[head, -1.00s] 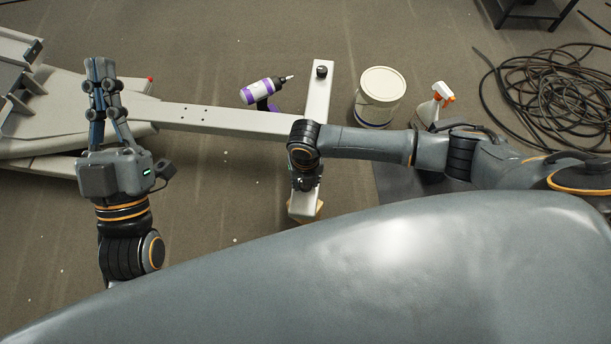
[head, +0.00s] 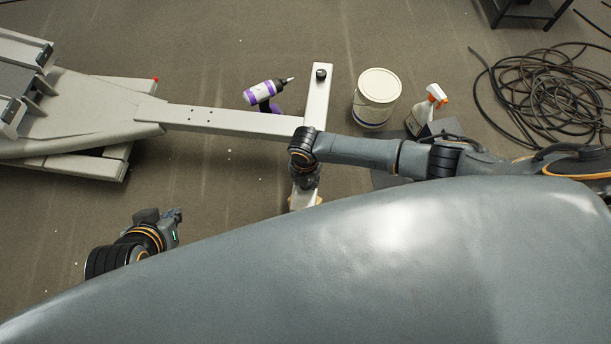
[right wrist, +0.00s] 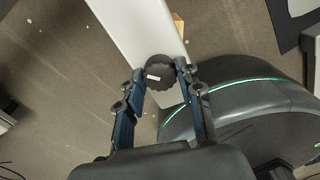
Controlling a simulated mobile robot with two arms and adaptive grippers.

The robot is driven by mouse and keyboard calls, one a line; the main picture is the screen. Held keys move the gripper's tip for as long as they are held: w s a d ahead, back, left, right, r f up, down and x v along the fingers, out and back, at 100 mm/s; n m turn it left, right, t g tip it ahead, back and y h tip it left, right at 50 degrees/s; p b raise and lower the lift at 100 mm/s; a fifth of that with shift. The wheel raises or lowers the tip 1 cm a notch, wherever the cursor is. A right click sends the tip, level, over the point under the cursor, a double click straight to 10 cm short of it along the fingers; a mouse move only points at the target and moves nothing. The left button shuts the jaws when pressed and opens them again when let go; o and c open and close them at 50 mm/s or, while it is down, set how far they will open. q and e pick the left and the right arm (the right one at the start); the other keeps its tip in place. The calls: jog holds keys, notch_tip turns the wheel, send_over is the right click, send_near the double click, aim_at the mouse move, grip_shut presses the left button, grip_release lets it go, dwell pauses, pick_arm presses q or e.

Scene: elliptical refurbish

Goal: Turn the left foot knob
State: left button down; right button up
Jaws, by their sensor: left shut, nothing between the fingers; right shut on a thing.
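The white crossbar foot (head: 318,100) of the elliptical frame lies across the end of a long white beam (head: 235,121). One black foot knob (head: 321,74) sits at its far end. Another black ribbed knob (right wrist: 160,72), with a small white mark, is on the white bar in the right wrist view. My right gripper (right wrist: 161,80) is shut on this knob, one finger at each side. In the head view, my right wrist hides that knob. My left gripper (head: 175,216) is shut and empty, low at the left, close to my body and away from the crossbar.
A purple and white drill (head: 264,92) lies beside the beam. A white bucket (head: 377,97), a spray bottle (head: 428,108) and coiled cable (head: 545,95) are to the right. The elliptical's grey body (head: 75,110) is at left. The floor between it and my left gripper is clear.

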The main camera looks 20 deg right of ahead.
jog(key=shift+r+m+p, duration=0.15)
jog(key=shift+m+p, duration=0.4)
jog(key=shift+m, duration=0.15)
pick_arm(q)
jog(key=s+a+g+p, duration=0.2)
jog(key=s+g, duration=0.1)
jog(key=s, duration=0.3)
pick_arm(e)
jog(key=shift+m, duration=1.2)
jog(key=m+p, duration=0.3)
jog(key=m, duration=0.3)
pick_arm(q)
notch_tip(320, 180, down, 13)
jog(key=w+g, duration=0.1)
jog(key=shift+w+d+f+y, duration=0.15)
jog(key=shift+d+y, duration=0.15)
jog(key=shift+y, duration=0.1)
pick_arm(e)
jog(key=shift+m, duration=0.7)
jog(key=shift+f, duration=0.2)
jog(key=shift+d, duration=0.1)
jog(key=o, duration=1.2)
jog(key=shift+r, duration=0.1)
